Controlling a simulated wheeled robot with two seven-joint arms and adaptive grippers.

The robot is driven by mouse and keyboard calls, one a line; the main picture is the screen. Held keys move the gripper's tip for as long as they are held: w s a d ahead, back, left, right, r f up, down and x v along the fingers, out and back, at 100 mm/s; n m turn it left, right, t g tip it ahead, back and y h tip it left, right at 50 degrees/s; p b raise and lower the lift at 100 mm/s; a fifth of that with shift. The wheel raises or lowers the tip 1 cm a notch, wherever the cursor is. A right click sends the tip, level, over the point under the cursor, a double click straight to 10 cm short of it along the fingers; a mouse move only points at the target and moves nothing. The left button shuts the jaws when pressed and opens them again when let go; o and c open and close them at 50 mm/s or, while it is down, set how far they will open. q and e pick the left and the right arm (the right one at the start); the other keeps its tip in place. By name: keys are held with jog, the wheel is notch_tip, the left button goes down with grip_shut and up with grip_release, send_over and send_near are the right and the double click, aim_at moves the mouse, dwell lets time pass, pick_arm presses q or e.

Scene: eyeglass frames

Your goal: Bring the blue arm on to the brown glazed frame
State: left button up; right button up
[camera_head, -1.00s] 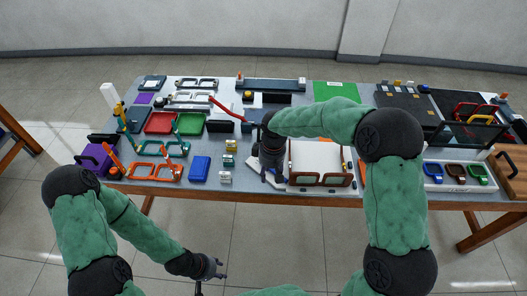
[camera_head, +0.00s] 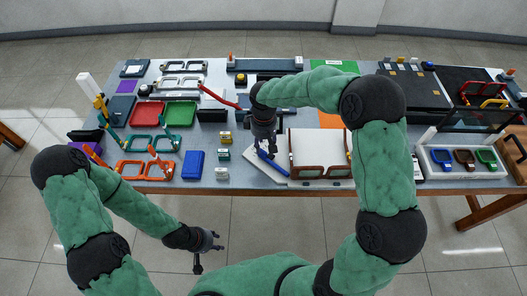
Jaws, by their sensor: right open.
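The brown glazed frame (camera_head: 322,171) stands at the front edge of a white fixture (camera_head: 317,144), front right of the table's middle. The blue arm (camera_head: 271,163) lies slantwise on a pale pad just left of the frame, apart from it. My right gripper (camera_head: 264,147) points down right above the blue arm's far end. It is open; its fingertips are dark and small, and I cannot tell whether they touch the arm. My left gripper (camera_head: 210,248) is open and empty, low in front of the table.
An orange frame (camera_head: 146,170), a blue box (camera_head: 193,165) and several small blocks (camera_head: 223,154) are left of the pad. A red arm (camera_head: 220,97) sticks up behind. A white tray (camera_head: 462,162) with coloured frames is at the right.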

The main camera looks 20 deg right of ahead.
aim_at(264, 151)
jog(key=shift+f+b, duration=0.6)
jog(key=shift+f, duration=1.7)
grip_shut()
